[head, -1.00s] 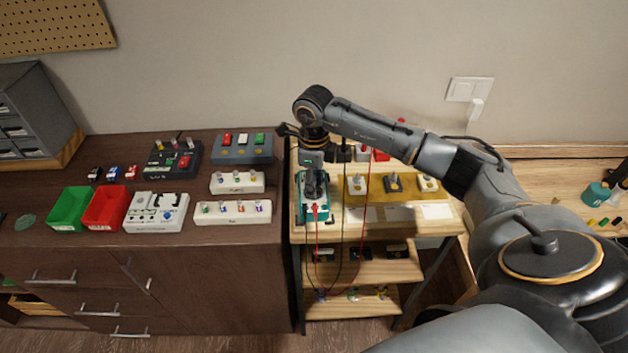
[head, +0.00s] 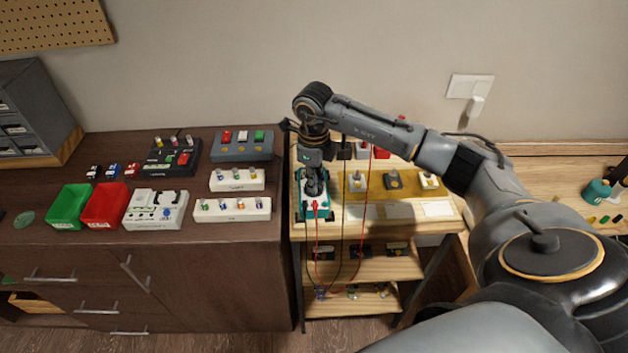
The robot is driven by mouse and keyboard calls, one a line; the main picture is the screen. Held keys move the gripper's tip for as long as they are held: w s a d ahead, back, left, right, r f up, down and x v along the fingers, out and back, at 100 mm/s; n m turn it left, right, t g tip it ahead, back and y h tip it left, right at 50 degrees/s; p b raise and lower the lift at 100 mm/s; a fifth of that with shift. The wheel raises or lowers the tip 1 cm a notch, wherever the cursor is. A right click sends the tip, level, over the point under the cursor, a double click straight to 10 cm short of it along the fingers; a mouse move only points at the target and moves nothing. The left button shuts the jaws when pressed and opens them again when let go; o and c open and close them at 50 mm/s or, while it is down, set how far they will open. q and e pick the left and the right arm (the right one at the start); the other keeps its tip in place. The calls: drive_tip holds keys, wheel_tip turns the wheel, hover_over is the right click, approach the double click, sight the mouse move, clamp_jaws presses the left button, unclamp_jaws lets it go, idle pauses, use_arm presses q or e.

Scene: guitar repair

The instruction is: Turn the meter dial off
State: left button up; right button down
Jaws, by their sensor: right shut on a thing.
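The meter (head: 320,209) is a small teal-and-white box at the left end of the wooden shelf unit's top. Red and black leads run from it over the front edge. My right gripper (head: 315,186) points down over the meter, its fingers closed at the meter's face. The fingers hide the dial, so its setting cannot be read. My left gripper is out of view.
The dark cabinet on the left holds a green bin (head: 69,207), a red bin (head: 104,205), a white device (head: 155,211) and switch panels. Right of the meter is a yellow mat (head: 371,187) with several knobbed parts. Leads (head: 365,215) hang in front of the shelf.

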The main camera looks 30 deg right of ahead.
drive_tip(key=m+b, duration=0.1)
drive_tip(key=m, duration=0.5)
drive_tip(key=m+b, duration=0.1)
drive_tip(key=m, duration=0.5)
drive_tip(key=shift+a, duration=0.1)
drive_tip(key=shift+m, duration=0.4)
drive_tip(key=c, duration=1.4)
unclamp_jaws()
drive_tip(key=shift+r, duration=0.1)
wheel_tip(320, 180, up, 12)
